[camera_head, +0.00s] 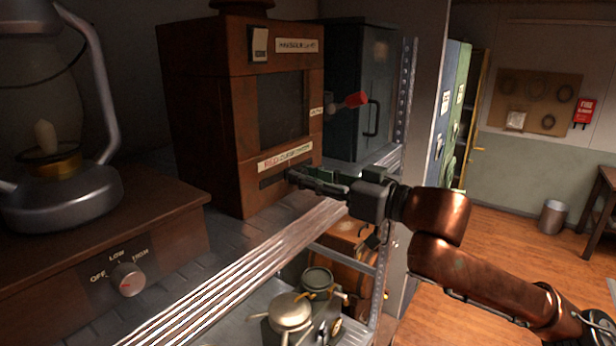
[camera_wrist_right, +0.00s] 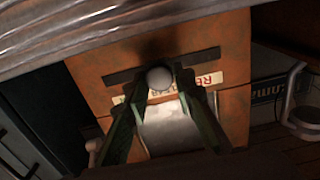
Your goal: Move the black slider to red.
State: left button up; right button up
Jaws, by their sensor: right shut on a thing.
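In the right wrist view the slot (camera_wrist_right: 118,77) shows upside down, with RED on the right. The gripper (camera_wrist_right: 159,82) is shut on a round slider knob (camera_wrist_right: 159,77), near the slot's middle, which looks grey there. My left gripper is out of view.
A red-handled lever (camera_head: 350,102) sticks out right of the cabinet, above my gripper. A dark metal box (camera_head: 350,75) stands behind it. A lantern (camera_head: 60,190) on a wooden base with a dial (camera_head: 127,279) stands at left. Brass-lidded items (camera_head: 292,312) sit below the shelf edge.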

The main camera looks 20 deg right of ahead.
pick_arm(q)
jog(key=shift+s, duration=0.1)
pick_arm(e)
grip_shut()
jog(key=s+a, duration=0.1)
jog(key=a, duration=0.1)
jog(key=s+a, duration=0.2)
jog(key=shift+s+a, duration=0.25)
jog(key=shift+d+f, duration=0.1)
jog(key=shift+d, duration=0.1)
jog(key=shift+o, duration=2.2)
grip_release()
jog(key=o, duration=0.4)
jog(key=shift+a, duration=0.2)
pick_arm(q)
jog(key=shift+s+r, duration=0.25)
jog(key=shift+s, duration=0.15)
pick_arm(e)
jog(key=shift+o, duration=0.2)
